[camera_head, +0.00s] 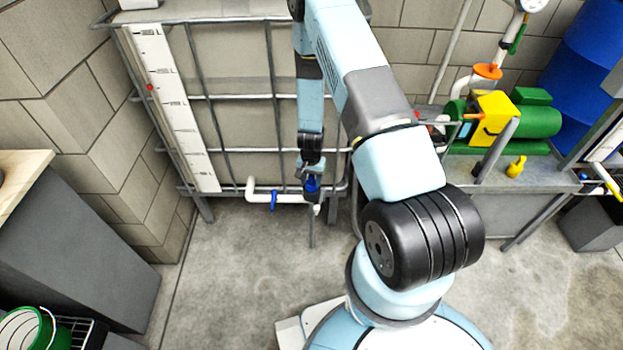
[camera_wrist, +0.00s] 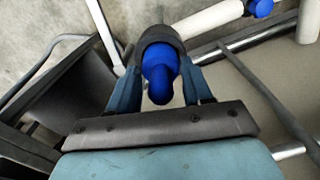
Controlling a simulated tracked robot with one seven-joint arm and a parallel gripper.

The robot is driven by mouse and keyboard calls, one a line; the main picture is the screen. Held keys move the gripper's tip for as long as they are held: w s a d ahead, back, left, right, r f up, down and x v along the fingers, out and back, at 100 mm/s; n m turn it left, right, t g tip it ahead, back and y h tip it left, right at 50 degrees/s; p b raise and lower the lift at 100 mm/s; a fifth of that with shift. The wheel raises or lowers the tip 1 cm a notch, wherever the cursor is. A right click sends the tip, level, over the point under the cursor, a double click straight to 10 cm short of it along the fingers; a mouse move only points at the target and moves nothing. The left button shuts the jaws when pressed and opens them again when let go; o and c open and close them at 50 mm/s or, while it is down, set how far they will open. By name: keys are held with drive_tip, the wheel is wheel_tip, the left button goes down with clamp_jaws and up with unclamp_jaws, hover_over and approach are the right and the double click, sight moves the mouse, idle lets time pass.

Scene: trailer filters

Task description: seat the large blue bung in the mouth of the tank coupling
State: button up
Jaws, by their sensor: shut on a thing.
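My gripper (camera_head: 312,178) is low in front of the caged tank and shut on the large blue bung (camera_head: 312,186). In the wrist view the bung (camera_wrist: 160,72) shows its blue rounded end between my two fingers (camera_wrist: 158,88). A dark grey rounded part curves around the bung's far side; I cannot tell whether it is the coupling or fingertip pads. In the head view the white outlet pipe (camera_head: 290,198) of the tank runs right to an end close to the bung. The coupling's mouth is hidden, so I cannot tell whether the bung touches it.
The caged tank (camera_head: 245,130) stands behind, with a blue valve handle (camera_head: 274,200) on its outlet pipe. A green and yellow pump (camera_head: 495,118) sits on a metal bench at right. A grey cabinet (camera_head: 75,240) stands at left. The floor (camera_head: 230,270) in front is clear.

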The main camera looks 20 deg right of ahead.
drive_tip(key=shift+f, duration=1.05)
drive_tip(key=o, duration=1.2)
drive_tip(key=shift+r, duration=0.1)
wheel_tip(320, 180, up, 14)
drive_tip(key=shift+f, duration=0.25)
drive_tip(key=shift+r, duration=0.1)
drive_tip(key=s+a+r+n+t+y, duration=0.1)
drive_tip(key=s+r+n, duration=0.1)
drive_tip(key=r, duration=1.4)
drive_tip(key=s+a+r+n+t, duration=0.1)
drive_tip(key=s+r+t, duration=0.1)
drive_tip(key=r, duration=1.3)
drive_tip(key=s+r+n+t, duration=0.1)
drive_tip(key=s+r, duration=0.5)
drive_tip(key=s, duration=0.2)
drive_tip(key=s+d+r+n, duration=0.1)
drive_tip(key=s+r, duration=0.6)
drive_tip(key=s, duration=0.1)
drive_tip(key=s+d+r+n+t+h, duration=0.1)
drive_tip(key=s+r, duration=0.5)
drive_tip(key=s, duration=0.2)
drive_tip(key=shift+d+r+n+t, duration=0.2)
drive_tip(key=shift+r+n+t, duration=0.05)
drive_tip(key=shift+n+t, duration=0.05)
